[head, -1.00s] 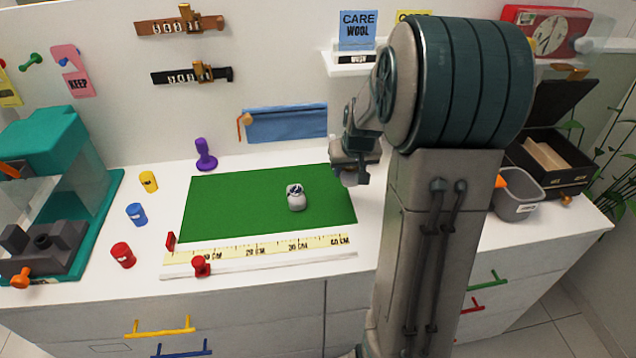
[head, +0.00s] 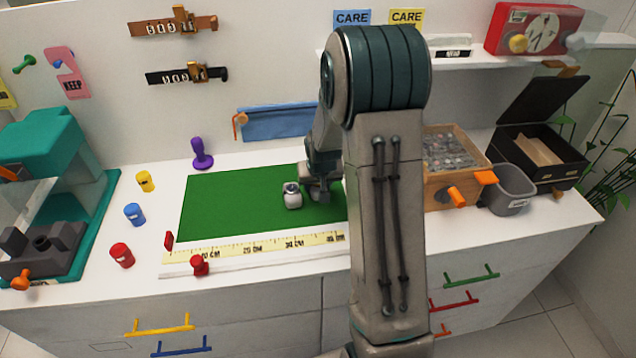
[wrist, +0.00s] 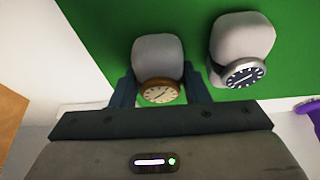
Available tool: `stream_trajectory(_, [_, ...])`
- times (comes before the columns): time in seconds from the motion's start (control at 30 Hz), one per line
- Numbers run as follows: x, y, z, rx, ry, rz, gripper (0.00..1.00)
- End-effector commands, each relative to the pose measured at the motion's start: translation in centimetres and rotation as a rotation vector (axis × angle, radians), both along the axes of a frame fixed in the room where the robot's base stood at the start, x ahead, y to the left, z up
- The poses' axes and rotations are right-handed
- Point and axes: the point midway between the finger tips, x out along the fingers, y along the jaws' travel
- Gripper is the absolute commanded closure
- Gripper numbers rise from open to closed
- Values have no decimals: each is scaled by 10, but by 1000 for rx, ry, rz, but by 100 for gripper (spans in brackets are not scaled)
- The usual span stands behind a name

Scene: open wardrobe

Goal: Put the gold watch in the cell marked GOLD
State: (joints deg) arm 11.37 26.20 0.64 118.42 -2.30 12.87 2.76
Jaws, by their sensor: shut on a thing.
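The gold watch (wrist: 159,91), with a cream face and brown-gold rim, sits on a grey cushion (wrist: 158,55) in the wrist view. My gripper (wrist: 160,78) is shut on it, one finger on each side. In the head view my gripper (head: 318,188) is low over the right part of the green mat (head: 235,210), and the gold watch is hidden by my arm. No cell marked GOLD is readable.
A wooden box (head: 440,192) with orange handles stands right of my arm, beside a grey bin (head: 508,190) and an open black box (head: 565,183). A ruler (head: 250,247) edges the mat's front. Coloured cylinders and a purple peg (head: 202,155) stand left.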

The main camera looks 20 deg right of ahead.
Motion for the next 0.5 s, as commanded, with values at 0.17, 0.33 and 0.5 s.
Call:
stream_trajectory(0.17, [0,0,-3,0,0,0,82])
stream_trajectory(0.33, [0,0,-2,0,0,0,50])
stream_trajectory(0.5, [0,0,-2,0,0,0,50])
